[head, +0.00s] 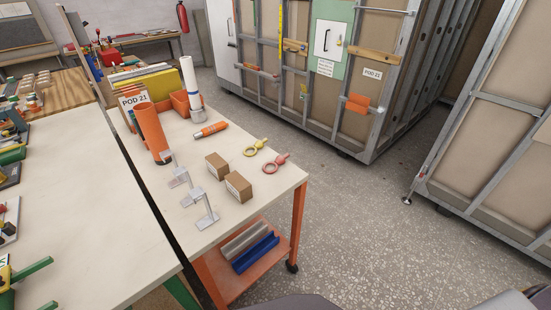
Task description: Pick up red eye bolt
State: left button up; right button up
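The red eye bolt (280,160) lies on the light-topped trolley table (228,200), near its right edge. Its ring end points toward the lower left and its shank toward the upper right. A similar yellow eye bolt (257,146) lies just behind it, a little to the left, apart from it. Neither of my grippers shows in the head view. Nothing covers the red eye bolt.
Two small cardboard boxes (238,187) and grey metal brackets (206,212) stand left of the eye bolts. An orange tube (152,133), a white roll (188,84) and an orange-grey cylinder (211,130) are farther back. Open floor (345,215) lies to the right.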

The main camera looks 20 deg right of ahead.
aim_at(280, 160)
jog(key=i+l+u, duration=0.3)
jog(key=l, duration=0.5)
jog(key=l+u, duration=0.3)
jog(key=l, duration=0.5)
jog(key=l+u, duration=0.3)
jog(key=l, duration=0.55)
jog(key=i, duration=0.05)
